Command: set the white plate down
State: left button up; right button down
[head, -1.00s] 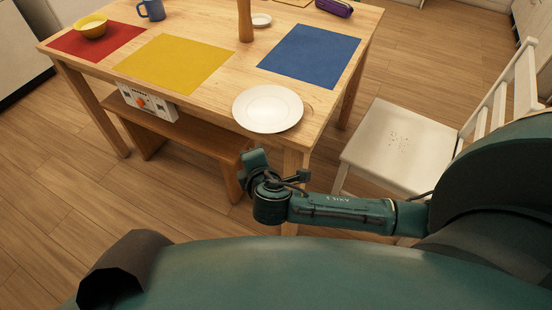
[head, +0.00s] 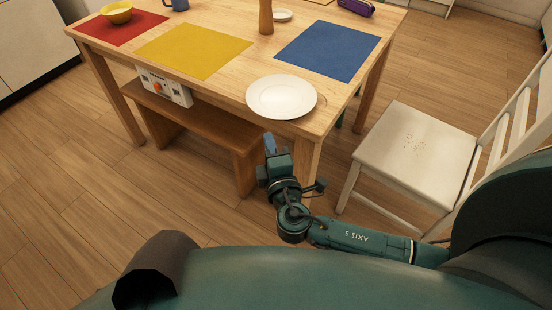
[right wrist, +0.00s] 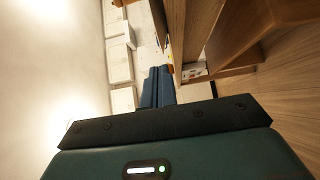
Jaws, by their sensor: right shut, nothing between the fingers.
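The white plate (head: 281,97) lies flat on the wooden table (head: 222,83), close to its near right corner, with nothing touching it. My right gripper (head: 269,143) is shut and empty. In the head view it shows just below the plate, in front of the table's near edge and apart from the plate. Its blue fingers (right wrist: 158,87) are together in the right wrist view, where the plate does not show. My left gripper is out of view.
A blue mat (head: 327,50), a yellow mat (head: 194,51) and a red mat (head: 122,27) lie on the table; a yellow bowl (head: 117,13) sits on the red one. A bench (head: 190,112) stands under the near edge. A white chair (head: 415,140) stands at right.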

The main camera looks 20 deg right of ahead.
aim_at(286, 118)
jog(key=w+d, duration=0.2)
jog(key=w, duration=0.1)
jog(key=shift+w+d, duration=0.15)
jog(key=shift+w, duration=0.15)
jog(key=shift+w+d, duration=0.4)
jog(key=shift+d, duration=0.2)
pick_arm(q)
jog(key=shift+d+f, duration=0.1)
pick_arm(e)
jog(key=shift+w, duration=0.1)
jog(key=w+d, duration=0.1)
jog(key=w+d+b, duration=0.1)
jog(key=shift+d+f, duration=0.1)
jog(key=shift+d, duration=0.2)
jog(key=shift+w+d, duration=0.15)
jog(key=shift+d, duration=0.05)
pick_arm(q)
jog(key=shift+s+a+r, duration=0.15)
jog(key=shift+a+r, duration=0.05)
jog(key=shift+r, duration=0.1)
